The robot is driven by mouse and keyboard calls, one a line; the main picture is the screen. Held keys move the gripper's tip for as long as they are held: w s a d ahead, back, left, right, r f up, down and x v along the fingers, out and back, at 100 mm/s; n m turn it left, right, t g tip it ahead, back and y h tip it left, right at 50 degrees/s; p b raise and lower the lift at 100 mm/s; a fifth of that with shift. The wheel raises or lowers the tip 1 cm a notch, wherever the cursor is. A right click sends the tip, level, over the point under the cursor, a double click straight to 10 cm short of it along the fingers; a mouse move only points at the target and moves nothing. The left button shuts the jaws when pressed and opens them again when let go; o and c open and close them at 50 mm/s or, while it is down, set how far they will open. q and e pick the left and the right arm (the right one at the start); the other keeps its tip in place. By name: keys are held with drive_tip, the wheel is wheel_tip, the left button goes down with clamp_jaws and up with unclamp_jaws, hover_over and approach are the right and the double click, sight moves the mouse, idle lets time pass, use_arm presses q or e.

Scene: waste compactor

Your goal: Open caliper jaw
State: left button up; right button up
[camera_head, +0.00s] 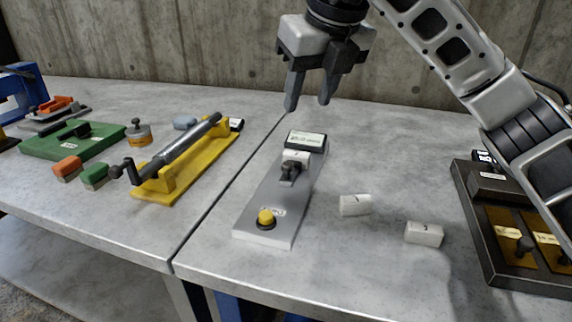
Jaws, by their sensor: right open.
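A grey plate fixture (262,207) lies on the table at the middle of the head view. It has a yellow button (265,217) at its near end and a small display (306,141) at its far end. A dark clamp-like part with a white block (295,159) sits between them; I take it for the caliper jaw, but cannot tell how far apart its faces are. My right gripper (308,104) is open and empty, pointing down above the far end of the fixture. My left gripper is out of view.
Two loose white blocks (355,205) (423,233) lie right of the fixture. A dark tray with brass plates (473,226) stands at far right. A yellow fixture with a crank (158,190) and a green plate (45,145) are on the left table. A seam separates the tables.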

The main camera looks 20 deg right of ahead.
sight(286, 165)
drive_tip(key=x, duration=1.5)
drive_tip(key=shift+s+a+f+b, duration=0.1)
drive_tip(key=shift+f+b, duration=0.1)
drive_tip(key=shift+b, duration=0.1)
clamp_jaws()
drive_tip(key=shift+s+a, duration=0.1)
drive_tip(key=shift+a, duration=0.1)
drive_tip(key=shift+s+a+r, duration=0.1)
drive_tip(key=shift+s+a, duration=0.15)
drive_tip(key=shift+s, duration=0.2)
drive_tip(key=shift+s+a, duration=0.25)
drive_tip(key=shift+s, duration=0.25)
drive_tip(key=shift+w, duration=0.1)
unclamp_jaws()
